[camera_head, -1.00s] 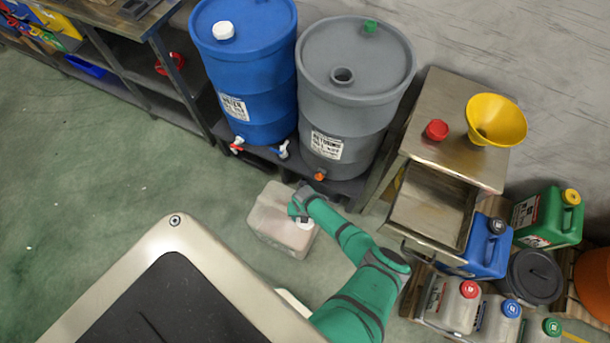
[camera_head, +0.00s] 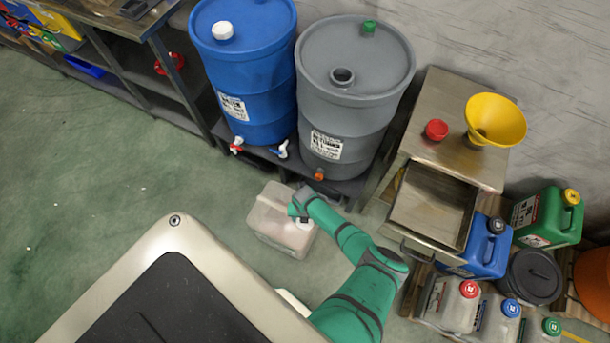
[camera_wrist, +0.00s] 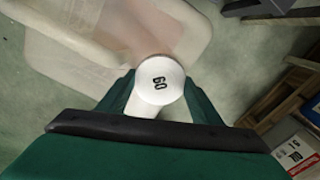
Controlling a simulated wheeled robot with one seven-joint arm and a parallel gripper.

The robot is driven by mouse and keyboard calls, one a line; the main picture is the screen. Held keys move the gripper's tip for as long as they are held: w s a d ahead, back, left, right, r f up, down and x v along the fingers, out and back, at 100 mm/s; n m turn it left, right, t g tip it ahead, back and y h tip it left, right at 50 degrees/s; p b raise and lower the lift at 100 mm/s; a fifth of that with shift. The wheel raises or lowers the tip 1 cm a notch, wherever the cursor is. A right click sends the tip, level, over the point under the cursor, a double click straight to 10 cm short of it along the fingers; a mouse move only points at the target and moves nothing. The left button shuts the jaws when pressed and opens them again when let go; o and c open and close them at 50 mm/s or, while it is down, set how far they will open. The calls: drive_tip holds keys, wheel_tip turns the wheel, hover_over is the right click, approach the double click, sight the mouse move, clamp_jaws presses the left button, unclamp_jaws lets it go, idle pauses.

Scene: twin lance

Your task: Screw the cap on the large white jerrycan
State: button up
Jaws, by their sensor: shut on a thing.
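The large white jerrycan (camera_head: 270,222) stands on the floor in front of the grey drum. It is translucent, and part of its top also shows in the wrist view (camera_wrist: 70,50). A round white cap (camera_wrist: 160,80) marked "60" sits between my gripper's fingers. My gripper (camera_head: 302,217) is shut on this cap, over the right end of the jerrycan's top. In the wrist view, the cap overlaps the near edge of the jerrycan's top.
A blue drum (camera_head: 248,75) and a grey drum (camera_head: 352,100) stand on a low dark rack behind the jerrycan. A metal bench (camera_head: 450,110) with a yellow funnel (camera_head: 495,119) and several smaller jerrycans are to the right. Open green floor (camera_head: 100,180) lies to the left.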

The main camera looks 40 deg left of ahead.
drive_tip(key=shift+f, duration=0.2)
drive_tip(key=o, duration=1.3)
drive_tip(key=shift+c, duration=0.2)
